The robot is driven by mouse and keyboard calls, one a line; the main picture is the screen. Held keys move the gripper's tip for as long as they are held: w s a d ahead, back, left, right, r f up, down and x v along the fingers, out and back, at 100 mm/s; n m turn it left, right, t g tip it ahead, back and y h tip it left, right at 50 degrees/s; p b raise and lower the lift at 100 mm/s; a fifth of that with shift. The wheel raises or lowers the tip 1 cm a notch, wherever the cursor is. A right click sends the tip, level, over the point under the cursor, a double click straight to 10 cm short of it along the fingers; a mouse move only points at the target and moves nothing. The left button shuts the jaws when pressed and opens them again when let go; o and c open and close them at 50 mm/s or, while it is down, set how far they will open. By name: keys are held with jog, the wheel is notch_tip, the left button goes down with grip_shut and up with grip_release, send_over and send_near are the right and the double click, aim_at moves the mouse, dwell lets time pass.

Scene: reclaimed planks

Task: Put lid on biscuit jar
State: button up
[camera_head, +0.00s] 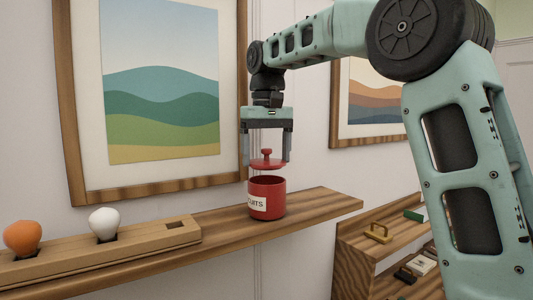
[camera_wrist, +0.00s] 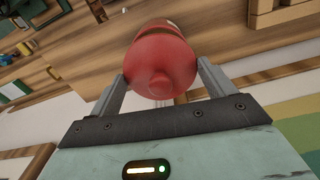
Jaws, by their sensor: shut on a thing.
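The red biscuit jar (camera_head: 266,200) stands upright on the wooden wall shelf, with a pale label on its front. The red lid (camera_head: 267,162), with a small knob on top, is above the jar's mouth, with a narrow gap showing between them. My gripper (camera_head: 267,160) points down and is shut on the lid, one finger at each side of it. In the wrist view the lid (camera_wrist: 162,75) lies between the two fingers (camera_wrist: 162,80) and hides most of the jar behind it.
On the shelf (camera_head: 325,203), a wooden holder (camera_head: 150,240) at left carries an orange bulb-shaped thing (camera_head: 22,238) and a white one (camera_head: 104,223). Framed pictures hang behind. A lower unit at right holds small items, including a yellow-handled piece (camera_head: 378,233).

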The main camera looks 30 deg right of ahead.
dwell(0.3)
notch_tip(320, 180, up, 4)
jog(key=p, duration=0.5)
jog(key=shift+s, duration=0.1)
notch_tip(320, 180, down, 5)
jog(key=b, duration=0.5)
jog(key=shift+r, duration=0.1)
jog(key=shift+f+b, duration=0.35)
jog(key=shift+f, duration=0.5)
jog(key=shift+p, duration=0.5)
jog(key=shift+f+p, duration=0.15)
jog(key=shift+p, duration=0.2)
dwell(1.6)
jog(key=o, duration=0.9)
